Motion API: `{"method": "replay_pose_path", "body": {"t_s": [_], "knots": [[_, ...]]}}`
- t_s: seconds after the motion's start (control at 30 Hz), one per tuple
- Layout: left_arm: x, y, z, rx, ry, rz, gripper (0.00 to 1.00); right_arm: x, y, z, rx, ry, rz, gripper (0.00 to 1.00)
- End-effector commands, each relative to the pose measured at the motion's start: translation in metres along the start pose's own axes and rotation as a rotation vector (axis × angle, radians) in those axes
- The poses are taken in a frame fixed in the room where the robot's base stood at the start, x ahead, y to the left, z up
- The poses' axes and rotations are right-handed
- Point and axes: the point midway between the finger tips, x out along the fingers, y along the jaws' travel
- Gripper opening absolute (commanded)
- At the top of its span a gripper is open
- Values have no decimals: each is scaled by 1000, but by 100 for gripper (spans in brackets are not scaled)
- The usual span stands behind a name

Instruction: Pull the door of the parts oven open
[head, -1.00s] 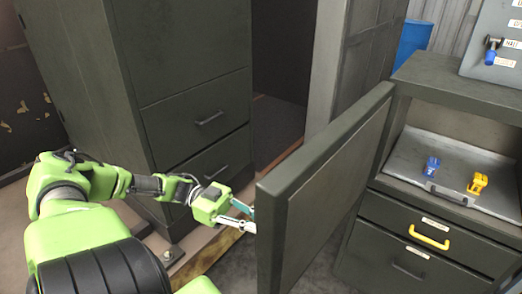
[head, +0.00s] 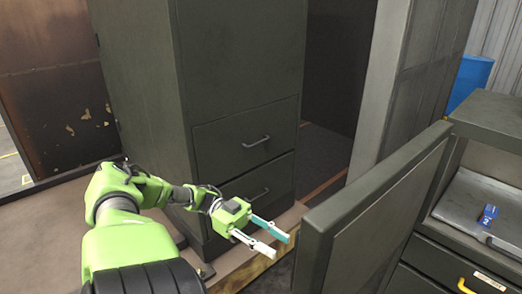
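The parts oven's door (head: 385,215) stands swung wide open in the head view, its free edge toward me and its flat inner face turned right. The oven's body (head: 487,118) is at the right edge, with its open chamber showing a grey tray (head: 464,205). My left gripper (head: 281,245) is just left of the door's free edge, apart from it. Its white and teal fingers are spread with nothing between them. The door's outer face and any handle on it are hidden. My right gripper is not in view.
A tall dark cabinet (head: 240,60) with two drawers stands behind my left arm. A blue part (head: 487,216) lies on the tray. A yellow drawer handle (head: 466,287) is below. A blue drum (head: 470,78) stands at the back right.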

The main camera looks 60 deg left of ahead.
Motion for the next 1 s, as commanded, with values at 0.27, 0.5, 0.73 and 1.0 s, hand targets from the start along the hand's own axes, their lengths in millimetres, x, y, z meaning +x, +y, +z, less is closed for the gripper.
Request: {"method": "replay_pose_path", "body": {"t_s": [0.27,0.5,0.73,1.0], "knots": [[-39,-1,0,2,0,-1,32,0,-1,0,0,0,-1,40],[-47,0,1,-1,0,1,32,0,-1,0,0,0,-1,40],[-47,0,1,-1,0,1,32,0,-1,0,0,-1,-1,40],[-47,0,1,-1,0,1,32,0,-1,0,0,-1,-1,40]]}}
